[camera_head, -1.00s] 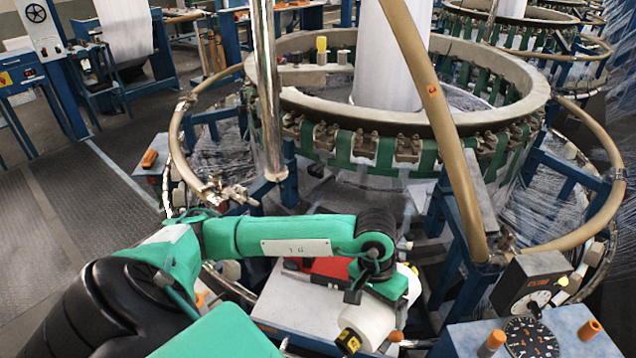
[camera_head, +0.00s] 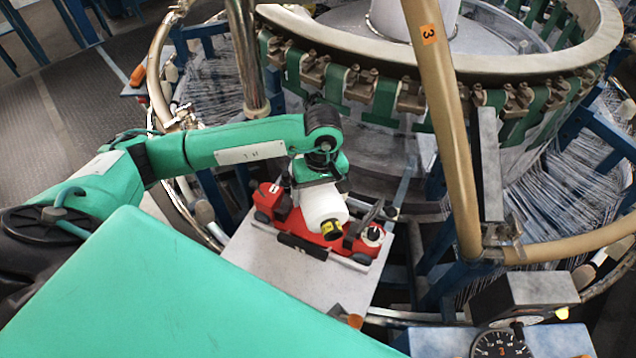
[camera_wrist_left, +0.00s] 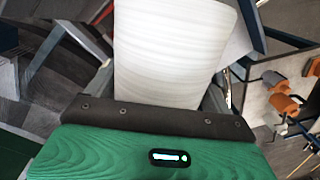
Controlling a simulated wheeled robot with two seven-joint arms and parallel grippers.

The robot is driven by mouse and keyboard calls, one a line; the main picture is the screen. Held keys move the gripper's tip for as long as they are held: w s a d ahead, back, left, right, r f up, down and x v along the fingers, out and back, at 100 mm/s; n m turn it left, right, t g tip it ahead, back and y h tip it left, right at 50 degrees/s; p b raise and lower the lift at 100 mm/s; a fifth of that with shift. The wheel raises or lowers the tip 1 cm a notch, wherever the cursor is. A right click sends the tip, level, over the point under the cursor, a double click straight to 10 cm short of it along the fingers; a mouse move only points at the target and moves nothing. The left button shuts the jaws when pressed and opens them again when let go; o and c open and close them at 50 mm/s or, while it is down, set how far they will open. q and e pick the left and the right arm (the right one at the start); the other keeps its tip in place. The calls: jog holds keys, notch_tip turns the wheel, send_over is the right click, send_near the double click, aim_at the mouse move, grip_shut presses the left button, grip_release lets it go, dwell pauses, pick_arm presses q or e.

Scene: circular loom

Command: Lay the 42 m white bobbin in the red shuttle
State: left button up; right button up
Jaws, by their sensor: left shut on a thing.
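The red shuttle (camera_head: 287,220) lies on a light grey plate (camera_head: 246,277) in front of the loom. My left gripper (camera_head: 318,186) is shut on the white bobbin (camera_head: 322,204) and holds it over the middle of the shuttle. The bobbin has a yellow and black end (camera_head: 332,230) that points towards the front. It hides part of the shuttle. Whether it touches the shuttle cannot be told. In the left wrist view the bobbin (camera_wrist_left: 175,50) fills the upper middle, and the shuttle does not show clearly. My right gripper is not in view.
The loom's ring with green straps (camera_head: 388,94) stands behind the plate. A tan curved tube (camera_head: 446,130) rises at the right, and a metal post (camera_head: 247,60) stands behind my arm. A box with a dial (camera_head: 500,343) stands at the front right.

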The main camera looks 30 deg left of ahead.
pick_arm(q)
jog(key=w+f+n, duration=0.1)
jog(key=n, duration=0.1)
jog(key=w+a+n+g, duration=0.1)
jog(key=n, duration=0.2)
jog(key=w+f+n+g+b, duration=0.1)
jog(key=n, duration=0.1)
jog(key=shift+w+a+f, duration=0.15)
jog(key=shift+a+f, duration=0.15)
jog(key=n, duration=0.1)
jog(key=w+n+h, duration=0.1)
jog(key=shift+a+f+n+g, duration=0.2)
jog(key=shift+f+n+g, duration=0.1)
jog(key=shift+n+g, duration=0.1)
notch_tip(320, 180, down, 7)
jog(key=b, duration=0.3)
jog(key=shift+f+b, duration=0.2)
jog(key=shift+b, duration=0.1)
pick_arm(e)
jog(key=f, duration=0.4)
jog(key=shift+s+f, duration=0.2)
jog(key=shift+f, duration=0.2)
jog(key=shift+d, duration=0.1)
pick_arm(q)
jog(key=shift+s+f, duration=0.1)
jog(key=shift+f, duration=0.05)
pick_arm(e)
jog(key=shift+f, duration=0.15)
